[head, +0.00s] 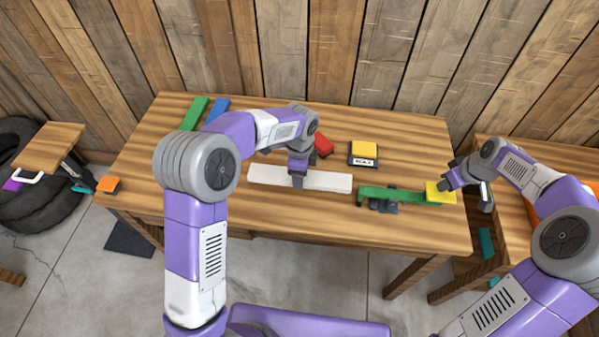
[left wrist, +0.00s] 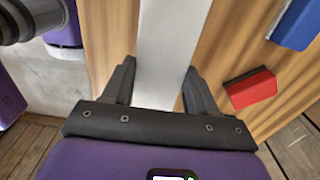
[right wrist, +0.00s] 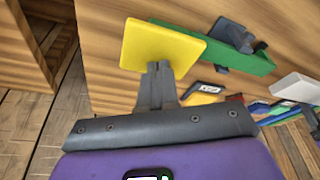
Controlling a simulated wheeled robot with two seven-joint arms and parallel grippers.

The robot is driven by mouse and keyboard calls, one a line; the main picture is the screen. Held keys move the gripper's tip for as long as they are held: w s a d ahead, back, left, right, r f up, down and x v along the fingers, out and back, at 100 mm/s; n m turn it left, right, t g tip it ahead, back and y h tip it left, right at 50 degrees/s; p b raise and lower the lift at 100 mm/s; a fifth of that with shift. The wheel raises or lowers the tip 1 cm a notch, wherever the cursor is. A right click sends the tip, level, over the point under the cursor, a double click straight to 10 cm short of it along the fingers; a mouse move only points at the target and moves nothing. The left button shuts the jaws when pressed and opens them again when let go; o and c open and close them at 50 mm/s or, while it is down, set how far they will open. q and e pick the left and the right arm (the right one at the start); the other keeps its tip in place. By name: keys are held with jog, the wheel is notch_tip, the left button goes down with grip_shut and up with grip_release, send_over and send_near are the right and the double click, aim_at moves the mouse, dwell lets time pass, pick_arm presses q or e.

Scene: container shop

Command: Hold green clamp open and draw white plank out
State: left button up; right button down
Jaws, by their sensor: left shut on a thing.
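The white plank (head: 325,181) lies lengthwise along the table, and my left gripper (head: 297,183) is shut across its width. In the left wrist view the plank (left wrist: 172,45) runs between the two fingers. The green clamp (head: 400,195) is to the plank's right, with a dark base and a yellow pad (head: 440,193) at its right end. A small gap shows between the plank's right end and the clamp. My right gripper (right wrist: 157,75) has its fingers together, with the tips at the yellow pad (right wrist: 160,45); whether they press on it I cannot tell.
A red block (head: 322,146) and a yellow-topped black box (head: 363,152) sit behind the plank. Green (head: 195,113) and blue (head: 216,108) pieces lie at the back left. A second wooden table stands at the right.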

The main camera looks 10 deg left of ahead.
jog(key=shift+r, duration=2.5)
